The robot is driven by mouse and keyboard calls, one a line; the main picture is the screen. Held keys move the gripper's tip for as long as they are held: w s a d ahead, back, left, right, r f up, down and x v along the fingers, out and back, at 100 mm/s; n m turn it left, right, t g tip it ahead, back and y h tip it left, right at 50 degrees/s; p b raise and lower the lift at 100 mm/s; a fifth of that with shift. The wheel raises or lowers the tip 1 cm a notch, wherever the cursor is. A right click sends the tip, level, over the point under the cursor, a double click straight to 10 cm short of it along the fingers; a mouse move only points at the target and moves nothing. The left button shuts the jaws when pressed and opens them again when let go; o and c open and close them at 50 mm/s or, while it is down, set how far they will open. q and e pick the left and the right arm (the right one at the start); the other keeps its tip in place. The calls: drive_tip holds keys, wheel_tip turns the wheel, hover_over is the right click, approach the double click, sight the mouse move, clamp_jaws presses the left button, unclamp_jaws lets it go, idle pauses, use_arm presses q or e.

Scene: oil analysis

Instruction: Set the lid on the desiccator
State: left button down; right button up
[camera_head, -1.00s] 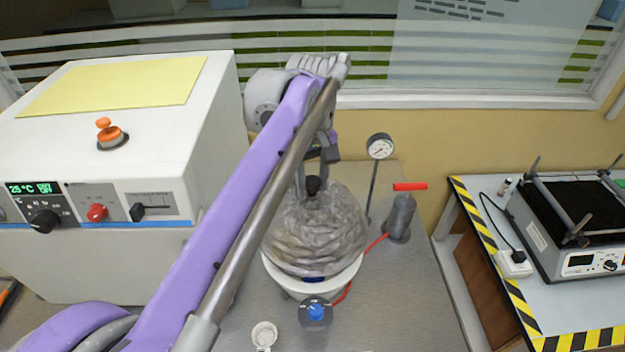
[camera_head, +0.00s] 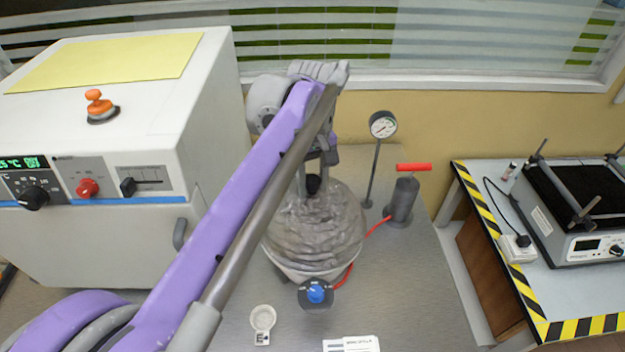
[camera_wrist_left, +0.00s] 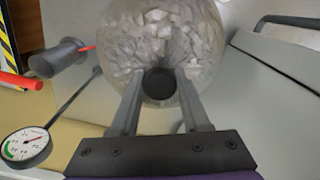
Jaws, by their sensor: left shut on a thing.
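The desiccator lid (camera_head: 318,228) is a clear, greyish dome with a dark knob (camera_head: 313,184) on top. My left gripper (camera_head: 312,172) is shut on the knob from above. In the left wrist view the knob (camera_wrist_left: 159,84) sits between the two fingers, with the lid (camera_wrist_left: 130,40) beyond it. The desiccator base (camera_head: 312,275) is a pale bowl directly under the lid, with a blue-knobbed valve (camera_head: 316,293) at its front. The lid covers the base's rim, and I cannot tell whether they touch. My right gripper is out of view.
A gauge on a stand (camera_head: 382,125) and a grey pump with a red handle (camera_head: 403,197) stand right of the desiccator. A red hose (camera_head: 378,227) runs to the valve. A white oven (camera_head: 110,150) stands left. A small dish (camera_head: 262,318) and a card (camera_head: 351,344) lie in front.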

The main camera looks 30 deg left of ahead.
use_arm(q)
drive_tip(key=shift+f+b, duration=0.3)
drive_tip(key=shift+f, duration=0.25)
drive_tip(key=shift+c, duration=1.5)
unclamp_jaws()
